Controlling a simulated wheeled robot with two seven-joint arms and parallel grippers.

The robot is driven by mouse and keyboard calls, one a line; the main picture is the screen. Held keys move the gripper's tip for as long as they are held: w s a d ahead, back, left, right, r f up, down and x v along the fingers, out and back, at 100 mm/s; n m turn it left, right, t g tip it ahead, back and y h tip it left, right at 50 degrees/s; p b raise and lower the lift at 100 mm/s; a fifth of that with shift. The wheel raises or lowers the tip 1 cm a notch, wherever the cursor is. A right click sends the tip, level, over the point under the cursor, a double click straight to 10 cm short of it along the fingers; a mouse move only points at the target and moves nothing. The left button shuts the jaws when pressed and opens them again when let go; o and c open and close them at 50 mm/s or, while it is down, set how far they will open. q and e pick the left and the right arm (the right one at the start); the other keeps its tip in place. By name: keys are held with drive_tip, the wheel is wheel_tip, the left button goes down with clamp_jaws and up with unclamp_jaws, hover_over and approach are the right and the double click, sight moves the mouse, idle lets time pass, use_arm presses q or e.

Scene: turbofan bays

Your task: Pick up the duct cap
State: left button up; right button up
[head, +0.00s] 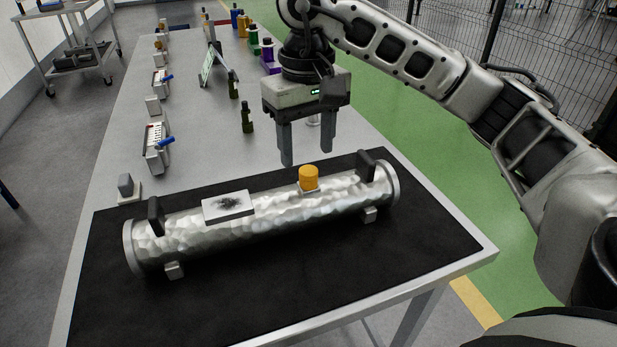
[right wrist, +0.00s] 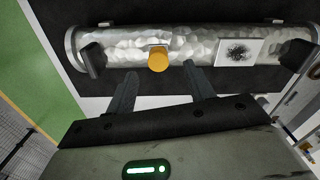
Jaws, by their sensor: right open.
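The duct cap, an orange cylinder (head: 309,177), stands on a small pale base on top of a hammered silver duct (head: 280,215). In the right wrist view the orange cap (right wrist: 158,60) shows ahead of the fingertips, between their lines. My right gripper (head: 302,160) is open and empty, hanging above and just behind the cap with its fingers pointing down. In the right wrist view the two fingers (right wrist: 160,73) are apart with nothing between them. My left gripper is not in view.
The duct lies on a black mat (head: 300,285) on a long grey table and has dark upright handles (head: 156,215) near both ends. A white plate with a dark smudge (head: 228,206) sits on the duct. Bottles and small devices (head: 155,146) stand farther back.

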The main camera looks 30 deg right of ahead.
sight(308, 170)
drive_tip(key=f, duration=0.3)
drive_tip(key=shift+d+f, duration=0.2)
drive_tip(key=shift+f, duration=0.75)
drive_tip(key=c, duration=1.1)
drive_tip(key=shift+w+r, duration=0.1)
drive_tip(key=shift+r, duration=0.1)
